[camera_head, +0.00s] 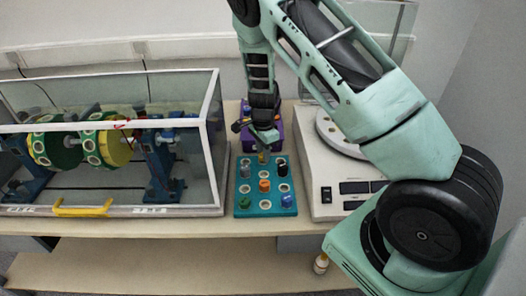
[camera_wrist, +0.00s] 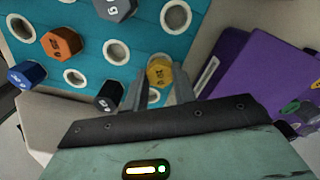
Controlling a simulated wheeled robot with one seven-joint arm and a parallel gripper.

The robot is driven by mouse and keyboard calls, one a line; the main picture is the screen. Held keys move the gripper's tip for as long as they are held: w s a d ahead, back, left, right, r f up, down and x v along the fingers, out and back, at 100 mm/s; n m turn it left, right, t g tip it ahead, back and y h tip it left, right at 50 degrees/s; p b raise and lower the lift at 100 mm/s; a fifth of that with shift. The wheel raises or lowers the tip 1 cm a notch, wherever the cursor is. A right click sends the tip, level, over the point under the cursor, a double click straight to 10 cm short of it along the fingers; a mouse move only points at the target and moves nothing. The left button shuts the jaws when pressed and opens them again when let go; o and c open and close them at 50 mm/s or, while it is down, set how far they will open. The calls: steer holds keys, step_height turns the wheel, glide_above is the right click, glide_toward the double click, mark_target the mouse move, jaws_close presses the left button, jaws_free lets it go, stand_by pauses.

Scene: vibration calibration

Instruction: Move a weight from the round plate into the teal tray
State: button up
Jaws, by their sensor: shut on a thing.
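My gripper (camera_head: 263,148) is over the back row of the teal tray (camera_head: 253,214). Its fingers are shut on a yellow weight (camera_head: 262,158), seen between the fingertips in the wrist view (camera_wrist: 159,72). The weight is at a hole in the tray's back row; I cannot tell how deep it sits. Other weights stand in the tray, among them orange (camera_head: 264,186), blue (camera_head: 287,201) and green (camera_head: 245,204) ones. The round plate (camera_head: 335,134) on the white machine is partly hidden by my arm.
A purple box (camera_head: 246,138) stands just behind the tray, and it shows close to the right finger in the wrist view (camera_wrist: 258,78). The glass-walled case (camera_head: 213,150) is close on the left. The white machine (camera_head: 322,178) is on the right.

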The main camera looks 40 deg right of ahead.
steer(key=shift+f+b, duration=0.4)
steer(key=shift+f, duration=0.25)
steer(key=o, duration=1)
step_height(320, 180, up, 17)
steer(key=shift+r+b, duration=0.2)
steer(key=shift+b, duration=0.25)
